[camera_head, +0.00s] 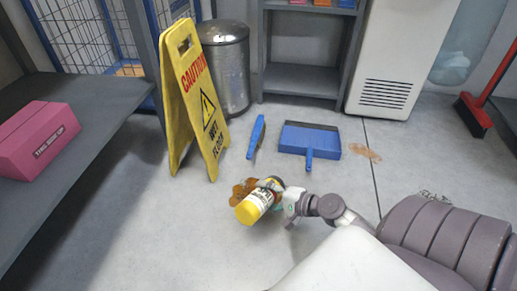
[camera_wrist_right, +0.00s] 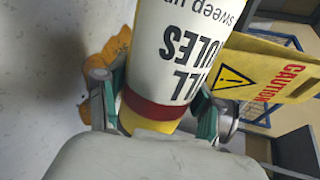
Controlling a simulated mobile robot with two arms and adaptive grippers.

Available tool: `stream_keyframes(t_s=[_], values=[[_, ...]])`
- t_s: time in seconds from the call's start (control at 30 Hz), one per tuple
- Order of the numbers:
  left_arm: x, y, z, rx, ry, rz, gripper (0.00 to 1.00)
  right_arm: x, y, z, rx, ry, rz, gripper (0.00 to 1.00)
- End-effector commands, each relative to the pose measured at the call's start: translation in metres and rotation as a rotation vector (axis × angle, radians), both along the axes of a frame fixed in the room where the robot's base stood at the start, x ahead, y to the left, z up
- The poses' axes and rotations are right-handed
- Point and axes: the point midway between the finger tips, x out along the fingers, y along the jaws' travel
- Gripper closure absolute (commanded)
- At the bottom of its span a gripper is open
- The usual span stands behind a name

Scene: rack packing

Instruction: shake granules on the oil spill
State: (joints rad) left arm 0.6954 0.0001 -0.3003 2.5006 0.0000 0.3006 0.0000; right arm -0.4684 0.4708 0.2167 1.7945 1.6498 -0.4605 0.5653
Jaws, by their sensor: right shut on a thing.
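A yellow and white granule container (camera_head: 256,204) is held in my right gripper (camera_head: 276,188), tilted over the floor. In the right wrist view the two fingers of the right gripper (camera_wrist_right: 155,105) close on either side of the container (camera_wrist_right: 180,50), whose label is partly readable. A brown oil spill (camera_head: 240,189) lies on the floor under and beside the container, which hides part of it. In the right wrist view the brown patch (camera_wrist_right: 108,62) shows behind the left finger. I cannot see granules falling. My left gripper is not in view.
A yellow caution sign (camera_head: 192,95) stands left of the spill. A blue brush (camera_head: 257,136) and a blue dustpan (camera_head: 310,140) lie behind it. A second brownish patch (camera_head: 364,152) is right of the dustpan. A bin (camera_head: 228,65) and shelf (camera_head: 303,79) stand at the back.

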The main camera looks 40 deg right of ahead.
Motion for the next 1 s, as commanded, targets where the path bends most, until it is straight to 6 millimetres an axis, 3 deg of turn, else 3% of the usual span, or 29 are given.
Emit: stream_keyframes(t_s=[0.03,0.5,0.8,1.0], values=[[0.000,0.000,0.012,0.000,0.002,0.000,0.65,0.001,0.003,0.012,-0.044,-0.018,0.001,0.89],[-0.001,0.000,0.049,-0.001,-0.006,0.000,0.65,0.003,-0.003,0.043,-0.553,-0.160,0.002,0.89],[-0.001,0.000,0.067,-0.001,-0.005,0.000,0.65,0.005,-0.011,0.062,-0.839,-0.240,0.001,0.89],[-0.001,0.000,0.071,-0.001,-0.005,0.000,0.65,0.006,-0.014,0.067,-0.937,-0.267,0.002,0.89]])
